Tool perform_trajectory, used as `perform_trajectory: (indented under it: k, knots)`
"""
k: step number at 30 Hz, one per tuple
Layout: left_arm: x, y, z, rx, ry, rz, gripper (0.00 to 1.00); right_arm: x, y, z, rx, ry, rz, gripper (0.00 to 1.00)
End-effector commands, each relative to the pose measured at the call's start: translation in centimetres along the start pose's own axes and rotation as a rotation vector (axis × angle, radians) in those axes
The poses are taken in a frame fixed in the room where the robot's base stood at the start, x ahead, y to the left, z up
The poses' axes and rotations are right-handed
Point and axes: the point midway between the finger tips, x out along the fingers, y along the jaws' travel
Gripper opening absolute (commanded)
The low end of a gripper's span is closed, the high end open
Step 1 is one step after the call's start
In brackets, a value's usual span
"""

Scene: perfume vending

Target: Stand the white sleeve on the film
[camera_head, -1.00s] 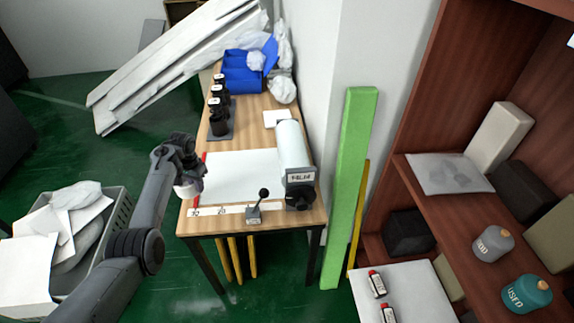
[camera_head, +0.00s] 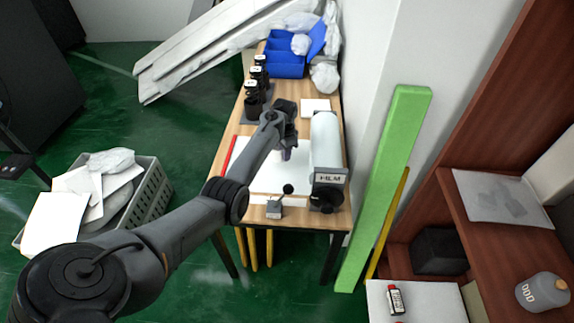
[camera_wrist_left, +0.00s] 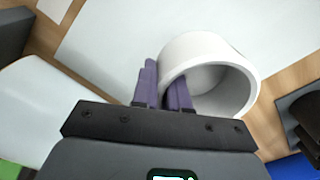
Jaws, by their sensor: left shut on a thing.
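The white sleeve (camera_wrist_left: 205,70) is a short, open white ring in the left wrist view. My left gripper (camera_wrist_left: 162,88) is shut on its wall, with one purple finger inside the ring and the other outside. In the head view my left gripper (camera_head: 285,140) is over the white film sheet (camera_head: 268,178) on the wooden table, and my arm hides part of the sheet. The film also shows behind the sleeve in the left wrist view (camera_wrist_left: 115,45). I cannot tell whether the sleeve touches the film. My right gripper is out of view.
A white film roll (camera_head: 325,140) stands along the table's right side. A small lever box (camera_head: 274,209) is at the front edge. Black bottles (camera_head: 254,100) and blue bins (camera_head: 285,65) are farther back. A green post (camera_head: 385,190) stands right of the table.

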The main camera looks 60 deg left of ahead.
Motion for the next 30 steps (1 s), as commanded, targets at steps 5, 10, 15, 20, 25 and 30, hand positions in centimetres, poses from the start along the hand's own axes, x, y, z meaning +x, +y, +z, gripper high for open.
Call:
perform_trajectory:
  k: [5, 10, 15, 20, 25, 30]
  knots:
    - [1.6, -0.1, 0.0, 0.000, 0.000, -0.001, 0.00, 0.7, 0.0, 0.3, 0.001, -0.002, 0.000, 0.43]
    - [2.6, 0.0, 0.0, 0.000, 0.000, -0.001, 0.00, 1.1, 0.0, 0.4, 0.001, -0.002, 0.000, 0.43]
    - [4.8, -0.1, 0.0, -0.001, 0.000, -0.001, 0.00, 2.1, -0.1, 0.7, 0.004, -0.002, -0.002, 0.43]
    - [5.5, -0.1, 0.0, -0.001, 0.001, -0.002, 0.00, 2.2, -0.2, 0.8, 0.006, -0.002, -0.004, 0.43]
    - [5.4, -0.1, 0.0, -0.001, 0.001, -0.002, 0.00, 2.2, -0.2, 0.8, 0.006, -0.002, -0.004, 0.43]
    - [5.8, -0.1, 0.0, -0.001, 0.001, -0.001, 0.00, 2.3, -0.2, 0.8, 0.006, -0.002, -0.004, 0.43]
